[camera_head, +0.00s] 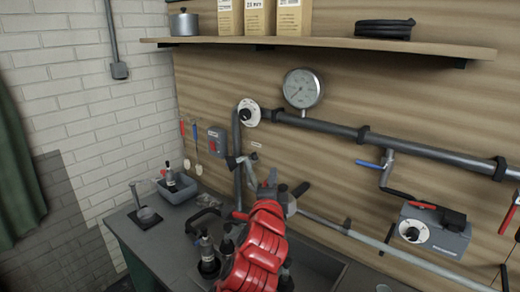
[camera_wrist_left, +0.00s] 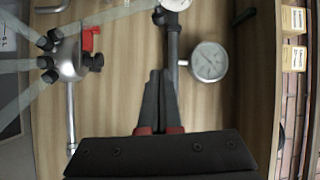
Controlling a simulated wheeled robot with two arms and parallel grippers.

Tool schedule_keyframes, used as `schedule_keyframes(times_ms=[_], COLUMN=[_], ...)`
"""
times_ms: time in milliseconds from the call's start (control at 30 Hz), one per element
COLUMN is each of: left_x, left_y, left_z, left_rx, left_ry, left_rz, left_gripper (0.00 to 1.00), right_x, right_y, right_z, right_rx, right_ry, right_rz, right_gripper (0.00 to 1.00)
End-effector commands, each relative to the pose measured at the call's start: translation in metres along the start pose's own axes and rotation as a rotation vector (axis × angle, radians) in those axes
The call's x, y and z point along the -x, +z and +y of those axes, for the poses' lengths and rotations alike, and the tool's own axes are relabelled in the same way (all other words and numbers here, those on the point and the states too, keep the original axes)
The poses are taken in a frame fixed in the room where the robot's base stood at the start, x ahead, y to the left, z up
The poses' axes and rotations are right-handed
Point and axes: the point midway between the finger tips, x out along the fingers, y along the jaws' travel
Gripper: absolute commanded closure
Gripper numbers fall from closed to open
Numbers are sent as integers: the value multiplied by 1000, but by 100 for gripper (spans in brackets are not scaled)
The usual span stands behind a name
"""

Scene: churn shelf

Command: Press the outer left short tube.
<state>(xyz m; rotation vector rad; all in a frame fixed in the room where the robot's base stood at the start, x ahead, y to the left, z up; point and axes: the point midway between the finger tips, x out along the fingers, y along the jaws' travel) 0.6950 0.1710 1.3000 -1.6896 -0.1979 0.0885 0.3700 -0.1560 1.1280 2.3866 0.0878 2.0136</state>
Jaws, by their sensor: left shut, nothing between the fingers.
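A silver fitting (camera_wrist_left: 70,60) with a red tab (camera_wrist_left: 90,38) shows at the left of the left wrist view, which is turned sideways. Several short black-ended tubes stick out of it; the outermost at the picture's top (camera_wrist_left: 46,43) appears to be the outer left one. My left gripper (camera_wrist_left: 160,74) is shut and empty, its dark fingers between the fitting and the gauge, apart from the tubes in the picture. In the head view its red ribbed body (camera_head: 258,240) covers much of the fitting (camera_head: 285,200). My right gripper is not in view.
A gauge (camera_head: 302,88) and white dial (camera_head: 248,112) sit on a wall pipe (camera_head: 340,130) above the fitting. A wooden shelf (camera_head: 340,43) runs higher up. A grey box (camera_head: 432,232) is at the right.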

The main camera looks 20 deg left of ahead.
Motion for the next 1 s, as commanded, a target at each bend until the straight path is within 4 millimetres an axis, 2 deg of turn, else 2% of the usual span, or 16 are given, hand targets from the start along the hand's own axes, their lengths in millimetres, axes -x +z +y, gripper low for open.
schedule_keyframes(times_ms=[367,533,667,1000], left_x=[1,-6,-22,-77], left_y=[2,2,1,1], left_z=[-1,-2,-3,-3], left_rx=[-9,-8,-8,-7], left_ry=[8,8,12,10], left_rz=[-11,-11,-11,-10], left_gripper=[100,100,100,100], right_x=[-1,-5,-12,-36], right_y=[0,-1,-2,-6], right_z=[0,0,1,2], right_rx=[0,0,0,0], right_ry=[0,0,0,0], right_rz=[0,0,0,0], right_gripper=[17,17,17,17])
